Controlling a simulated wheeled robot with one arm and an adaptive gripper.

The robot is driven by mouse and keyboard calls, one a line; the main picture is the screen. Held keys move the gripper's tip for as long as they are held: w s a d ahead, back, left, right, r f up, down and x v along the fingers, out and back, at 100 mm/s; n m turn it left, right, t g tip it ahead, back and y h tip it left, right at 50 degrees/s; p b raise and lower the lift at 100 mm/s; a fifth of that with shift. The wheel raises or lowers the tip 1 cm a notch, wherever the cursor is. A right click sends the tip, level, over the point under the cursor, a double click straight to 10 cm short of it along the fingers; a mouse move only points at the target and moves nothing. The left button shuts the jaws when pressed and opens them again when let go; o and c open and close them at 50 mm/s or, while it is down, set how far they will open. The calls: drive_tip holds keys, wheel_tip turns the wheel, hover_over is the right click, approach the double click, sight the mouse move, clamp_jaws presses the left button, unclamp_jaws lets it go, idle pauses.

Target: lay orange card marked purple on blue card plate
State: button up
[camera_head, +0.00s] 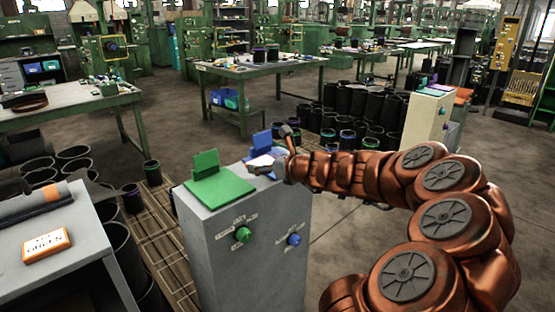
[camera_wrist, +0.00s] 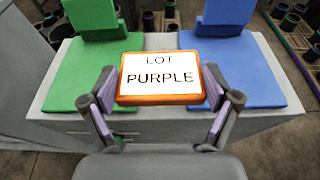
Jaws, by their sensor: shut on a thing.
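In the wrist view my gripper (camera_wrist: 160,103) is shut on the orange card (camera_wrist: 160,98), which reads LOT PURPLE on a white face. The card is gripped at its left and right sides. In that view it overlaps the inner edges of both plates; whether it touches either cannot be told. The blue card plate (camera_wrist: 250,75) lies to the right, with an upright back piece. The head view shows the blue plate (camera_head: 257,140) on the grey cabinet, partly hidden by my gripper (camera_head: 264,165) and the card.
The green card plate (camera_head: 220,190) lies left of the blue one on the grey cabinet (camera_head: 250,245). A second orange card marked GREEN (camera_head: 46,245) lies on the grey table (camera_head: 60,275) at the left. Black bins (camera_head: 125,250) stand between table and cabinet.

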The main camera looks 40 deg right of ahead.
drive_tip(key=w+d, duration=0.1)
drive_tip(key=d, duration=0.2)
drive_tip(key=w+d, duration=0.2)
drive_tip(key=d, duration=0.2)
drive_tip(key=w+d+f+p, duration=0.1)
drive_tip(key=d, duration=0.3)
drive_tip(key=shift+w, duration=0.4)
drive_tip(key=shift+f+b, duration=0.35)
drive_tip(key=shift+f, duration=1.5)
drive_tip(key=shift+f, duration=0.15)
drive_tip(key=o, duration=0.9)
drive_tip(key=shift+s+d+r, duration=0.1)
drive_tip(key=shift+s+r, duration=0.05)
drive_tip(key=shift+r, duration=0.1)
drive_tip(key=v, duration=1.1)
drive_tip(key=shift+s, duration=0.35)
drive_tip(key=shift+r, duration=0.1)
